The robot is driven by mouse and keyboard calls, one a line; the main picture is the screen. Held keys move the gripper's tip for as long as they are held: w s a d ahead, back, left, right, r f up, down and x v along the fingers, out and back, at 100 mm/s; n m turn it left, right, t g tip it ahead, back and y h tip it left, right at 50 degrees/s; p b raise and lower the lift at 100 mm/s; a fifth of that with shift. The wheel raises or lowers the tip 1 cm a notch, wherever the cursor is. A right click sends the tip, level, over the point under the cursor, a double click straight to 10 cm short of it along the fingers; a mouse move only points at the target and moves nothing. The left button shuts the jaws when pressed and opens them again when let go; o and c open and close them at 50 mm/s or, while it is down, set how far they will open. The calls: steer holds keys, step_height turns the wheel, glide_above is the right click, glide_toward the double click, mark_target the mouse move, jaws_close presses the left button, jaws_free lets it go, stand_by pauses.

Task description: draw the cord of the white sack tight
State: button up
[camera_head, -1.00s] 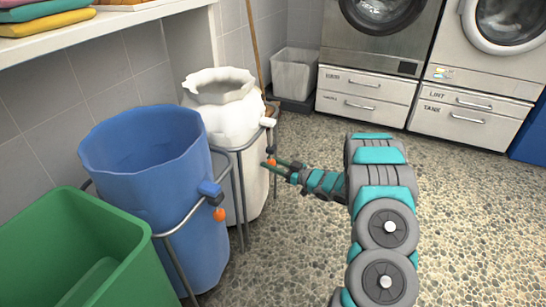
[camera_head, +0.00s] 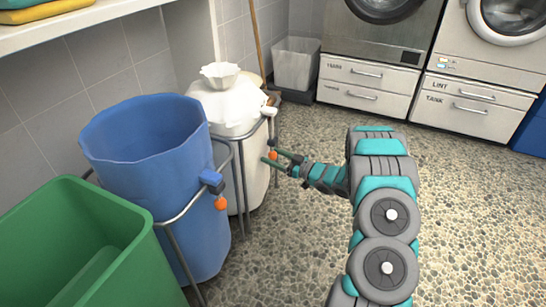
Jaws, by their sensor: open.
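The white sack (camera_head: 231,108) hangs in a metal frame behind the blue sack. Its mouth is gathered into a narrow neck with a small ruffled top (camera_head: 220,75). A white cord lock (camera_head: 268,111) sits at the right of its rim. An orange cord ball (camera_head: 273,155) hangs below the lock. The ball is not clamped. The cord itself is too thin to make out.
The blue sack (camera_head: 150,165) stands in front, with a blue lock (camera_head: 211,181) and its own orange ball (camera_head: 221,203). A green bin (camera_head: 150,235) is at the lower left. A grey bin (camera_head: 294,65) and washing machines stand behind. The floor at right is clear.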

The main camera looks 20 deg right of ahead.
steer(key=v, duration=0.7)
steer(key=shift+s+d+p, duration=0.2)
steer(key=shift+s+p, duration=0.05)
steer(key=shift+p, duration=0.1)
steer(key=shift+w, duration=0.1)
